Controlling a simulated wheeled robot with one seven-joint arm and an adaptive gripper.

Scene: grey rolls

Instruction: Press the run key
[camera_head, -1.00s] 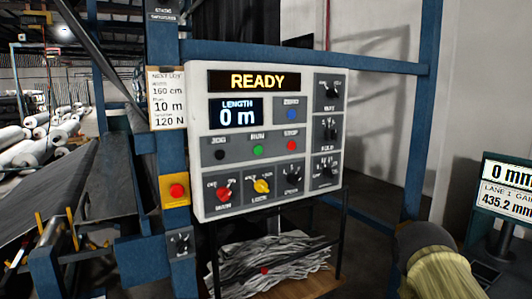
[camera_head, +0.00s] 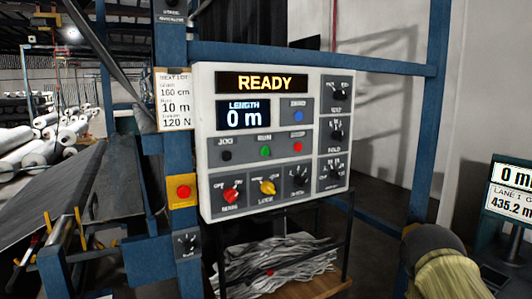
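The control panel (camera_head: 232,172) is a pale box on a blue frame, in the middle of the head view. Its upper screen (camera_head: 261,83) reads READY, and the length display (camera_head: 243,115) reads 0 m. The green run key (camera_head: 265,152) sits in the middle row, between the black jog key (camera_head: 227,156) and the red stop key (camera_head: 298,147). Nothing covers or touches it. A yellowish, dark-topped part at the lower right edge may be part of my arm. My gripper's fingers do not show.
A yellow box with a red button (camera_head: 183,192) is on the post left of the panel. A blue zero key (camera_head: 298,116) and several knobs share the panel. A blue upright (camera_head: 424,150) and a monitor (camera_head: 511,190) stand at the right. Crumpled sheets (camera_head: 275,266) lie below.

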